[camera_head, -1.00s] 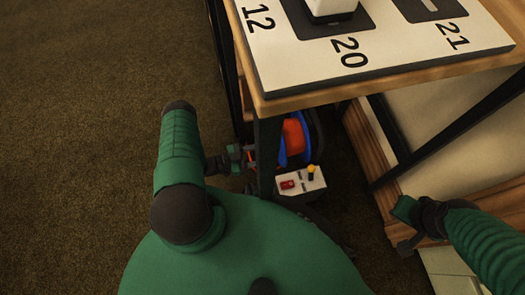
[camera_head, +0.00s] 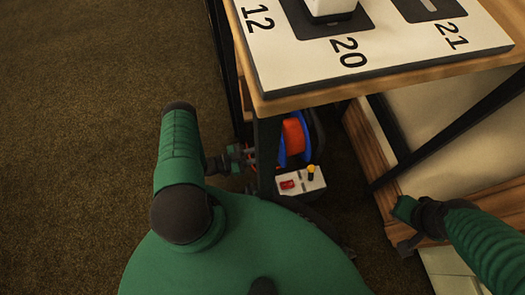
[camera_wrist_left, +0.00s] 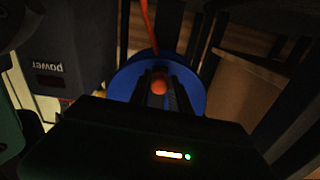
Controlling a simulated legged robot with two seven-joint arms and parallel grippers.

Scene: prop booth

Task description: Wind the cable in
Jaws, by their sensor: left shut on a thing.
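The cable reel, with blue flanges and an orange-red drum or cable (camera_head: 294,137), stands under the table, partly hidden by a table leg. Its blue disc (camera_wrist_left: 126,82) fills the middle of the left wrist view. My left gripper (camera_head: 248,155) is at the reel's left side. In the left wrist view its dark fingers (camera_wrist_left: 159,88) are shut on a round orange-red knob (camera_wrist_left: 159,86) in front of the disc. An orange cable (camera_wrist_left: 149,25) runs up from the reel. My right gripper (camera_head: 405,228) is at the right, away from the reel; its opening is unclear.
A wooden table (camera_head: 390,80) with a numbered white board (camera_head: 395,45) overhangs the reel. A pale box (camera_head: 300,182) with a red switch and a yellow knob sits in front of the reel. A dark box marked "power" (camera_wrist_left: 62,45) is near the left gripper. Carpet at left is clear.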

